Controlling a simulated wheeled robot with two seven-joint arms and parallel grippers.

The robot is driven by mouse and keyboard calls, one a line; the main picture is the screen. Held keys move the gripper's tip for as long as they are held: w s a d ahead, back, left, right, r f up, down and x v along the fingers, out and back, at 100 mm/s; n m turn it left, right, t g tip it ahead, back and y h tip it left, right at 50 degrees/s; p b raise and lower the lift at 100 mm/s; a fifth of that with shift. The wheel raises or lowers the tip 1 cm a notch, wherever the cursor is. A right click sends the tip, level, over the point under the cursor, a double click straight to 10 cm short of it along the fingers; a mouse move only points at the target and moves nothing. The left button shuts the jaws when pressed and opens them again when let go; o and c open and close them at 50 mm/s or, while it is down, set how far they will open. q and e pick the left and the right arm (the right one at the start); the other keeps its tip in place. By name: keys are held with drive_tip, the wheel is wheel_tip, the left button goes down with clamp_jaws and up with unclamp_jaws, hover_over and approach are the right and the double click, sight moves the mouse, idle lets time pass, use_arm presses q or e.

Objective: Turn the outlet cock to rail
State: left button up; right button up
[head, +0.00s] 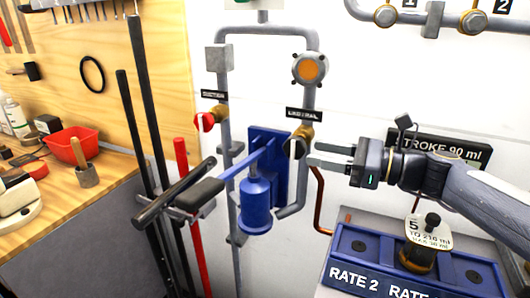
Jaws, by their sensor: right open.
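The outlet cock (305,132) is a brass valve on the right-hand grey pipe, just under a black label (304,114) whose text seems to end in "RAIL". Its pale handle (293,149) hangs roughly downward. My right gripper (312,154) comes in from the right, with its two grey fingers pointing left and spread apart. The fingertips are close to the right of the cock's handle, with nothing seen between them; I cannot tell whether they touch it. My left gripper is not in view.
A red-handled cock (206,121) is on the left pipe. A blue rack (350,243) marked "RATE 2" lies below my right arm. A workbench (110,188) is at left.

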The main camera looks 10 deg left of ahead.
sight(286, 144)
drive_tip(key=shift+w+a, duration=0.25)
drive_tip(key=shift+w, duration=0.15)
drive_tip(key=shift+w+a, duration=0.15)
drive_tip(key=shift+a, duration=0.2)
drive_tip(key=x, duration=0.6)
drive_tip(key=shift+a+r, duration=0.15)
drive_tip(key=shift+a, duration=0.25)
drive_tip(key=shift+c, duration=0.4)
